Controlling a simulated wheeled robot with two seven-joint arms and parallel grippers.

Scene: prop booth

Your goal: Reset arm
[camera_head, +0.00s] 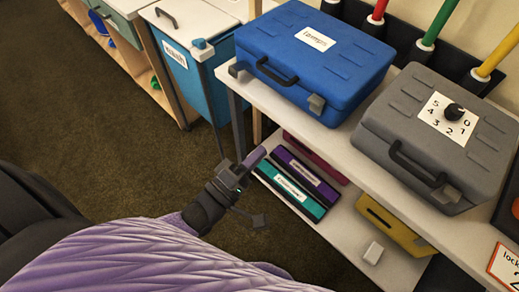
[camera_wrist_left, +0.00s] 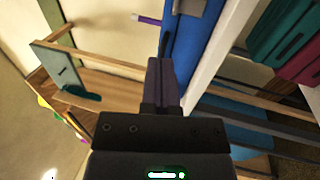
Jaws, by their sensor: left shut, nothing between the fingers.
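My left gripper (camera_head: 256,158) is shut and empty, with its purple fingers pressed together. It is held in front of the shelf unit, and in the head view its tip overlaps the left end of the boxes on the lower shelf. My purple left sleeve fills the bottom left. The left wrist view also shows the shut fingers (camera_wrist_left: 162,80), with nothing between them. My right gripper does not show in either view.
A blue case (camera_head: 325,70) and a grey case (camera_head: 425,150) with a dial stand on the upper shelf (camera_head: 345,155). Teal, purple and yellow (camera_head: 385,222) boxes lie below. A blue bin (camera_head: 190,75) stands to the left. Open brown floor (camera_head: 90,150) lies left.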

